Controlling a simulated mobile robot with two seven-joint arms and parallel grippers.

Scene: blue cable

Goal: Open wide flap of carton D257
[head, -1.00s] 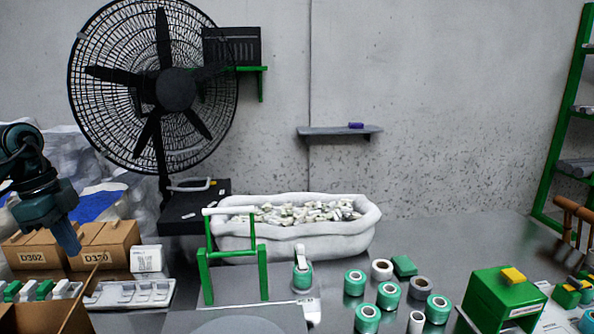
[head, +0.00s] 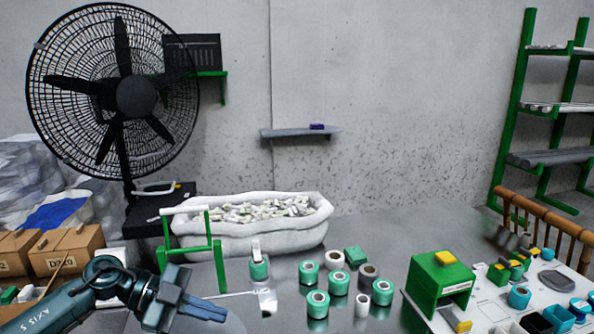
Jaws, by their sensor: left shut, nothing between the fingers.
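No carton label in view reads D257. Part of a brown carton (head: 16,312) shows at the bottom left edge, with a thin raised brown edge slanting up from it; its label and most of it are out of view, so I cannot tell if it is D257. My left gripper (head: 200,303) is shut and empty, at the bottom left of centre, to the right of that carton and apart from it. My left forearm crosses in front of the carton's side. My right gripper is not in view.
Two closed labelled cartons (head: 66,247) stand behind at the left. A green frame (head: 218,265) stands just beyond my left gripper. A white bin of small parts (head: 250,235), green-and-white rolls (head: 318,303) and a green box (head: 440,283) lie to the right.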

